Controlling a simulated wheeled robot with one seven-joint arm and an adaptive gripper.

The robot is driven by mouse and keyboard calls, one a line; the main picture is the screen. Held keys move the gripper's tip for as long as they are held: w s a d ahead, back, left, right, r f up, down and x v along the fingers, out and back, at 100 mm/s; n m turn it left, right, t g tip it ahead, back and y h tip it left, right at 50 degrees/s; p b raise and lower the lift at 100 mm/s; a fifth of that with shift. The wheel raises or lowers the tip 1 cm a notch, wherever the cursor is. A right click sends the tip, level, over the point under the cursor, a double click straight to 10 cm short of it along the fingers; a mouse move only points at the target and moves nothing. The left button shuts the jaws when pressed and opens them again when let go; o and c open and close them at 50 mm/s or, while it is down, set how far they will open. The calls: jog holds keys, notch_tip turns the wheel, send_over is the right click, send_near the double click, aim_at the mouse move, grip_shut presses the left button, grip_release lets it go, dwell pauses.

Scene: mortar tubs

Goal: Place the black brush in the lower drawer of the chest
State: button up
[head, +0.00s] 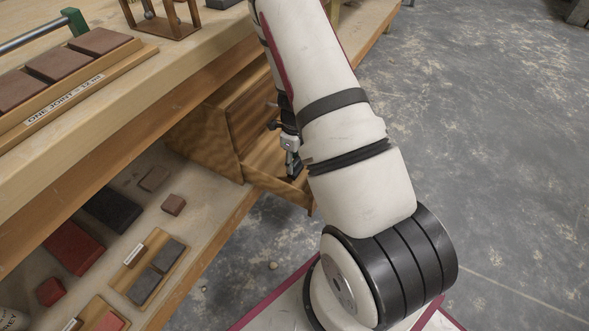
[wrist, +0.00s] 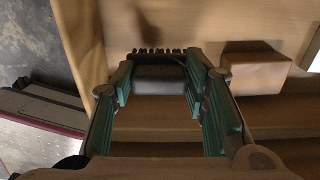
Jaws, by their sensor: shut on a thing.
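The wooden chest (head: 211,142) stands under the bench, with a pulled-out lower drawer (head: 298,190). My gripper (head: 291,172) is low over this drawer, partly hidden by my arm. In the wrist view, my gripper (wrist: 160,88) is shut on the black brush (wrist: 160,74), which lies crosswise between the green-padded fingers with a row of dark bristles on its far side. Pale wood of the drawer (wrist: 195,18) shows beyond and below the brush. I cannot tell whether the brush touches the drawer floor.
A brown block (wrist: 248,68) lies right of my gripper in the wrist view. The bench top (head: 105,105) overhangs a lower shelf (head: 190,215) holding several bricks and wooden boards. Open concrete floor (head: 480,130) lies to the right.

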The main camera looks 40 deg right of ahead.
aim_at(295, 168)
jog(key=shift+f+b, duration=0.55)
jog(key=shift+f, duration=1)
jog(key=shift+f, duration=0.2)
jog(key=o, duration=1.1)
jog(key=shift+o, duration=0.2)
jog(key=shift+r, duration=0.1)
notch_tip(295, 168, up, 12)
jog(key=p, duration=0.6)
jog(key=shift+r, duration=0.15)
jog(key=shift+s, duration=0.1)
